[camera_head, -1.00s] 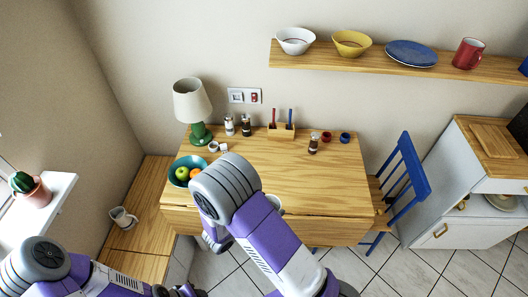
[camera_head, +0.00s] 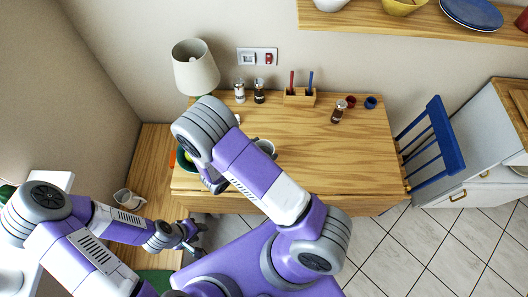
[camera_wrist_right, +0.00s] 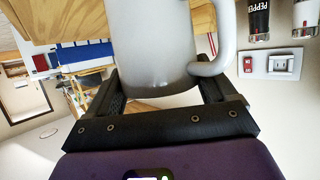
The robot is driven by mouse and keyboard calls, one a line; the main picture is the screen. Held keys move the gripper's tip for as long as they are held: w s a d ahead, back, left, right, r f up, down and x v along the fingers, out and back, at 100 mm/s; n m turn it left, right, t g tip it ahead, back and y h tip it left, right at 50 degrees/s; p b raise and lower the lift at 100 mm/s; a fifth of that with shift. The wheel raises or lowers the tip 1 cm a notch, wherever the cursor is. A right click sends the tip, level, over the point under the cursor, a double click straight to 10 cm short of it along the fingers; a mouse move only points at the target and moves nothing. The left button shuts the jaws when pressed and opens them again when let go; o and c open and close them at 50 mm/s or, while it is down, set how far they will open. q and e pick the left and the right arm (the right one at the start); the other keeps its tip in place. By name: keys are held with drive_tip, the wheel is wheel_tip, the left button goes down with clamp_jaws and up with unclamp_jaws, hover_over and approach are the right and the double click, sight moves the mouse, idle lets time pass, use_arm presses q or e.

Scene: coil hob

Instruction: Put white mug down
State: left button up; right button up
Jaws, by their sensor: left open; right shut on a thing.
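The white mug (camera_wrist_right: 155,45) fills the middle of the right wrist view, its handle to the right. My right gripper (camera_wrist_right: 160,88) is shut on it, with a finger on each side. I cannot tell whether the mug touches the table. My left gripper (camera_head: 191,237) is open and empty, low in front of the table's left side.
Salt and pepper shakers (camera_head: 259,91), a pen holder (camera_head: 299,97), a lamp (camera_head: 195,68) and a brown jar (camera_head: 339,111) line the table's back. A bowl (camera_head: 186,160) is mostly hidden at left. A white jug (camera_head: 129,199) stands on the bench.

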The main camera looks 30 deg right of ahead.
sight(269, 151)
wheel_tip(269, 151, down, 4)
drive_tip(key=shift+r+b, duration=0.1)
drive_tip(key=shift+b, duration=0.3)
drive_tip(key=shift+f, duration=0.2)
drive_tip(key=shift+f, duration=0.2)
drive_tip(key=o, duration=1.4)
drive_tip(key=shift+r, duration=0.1)
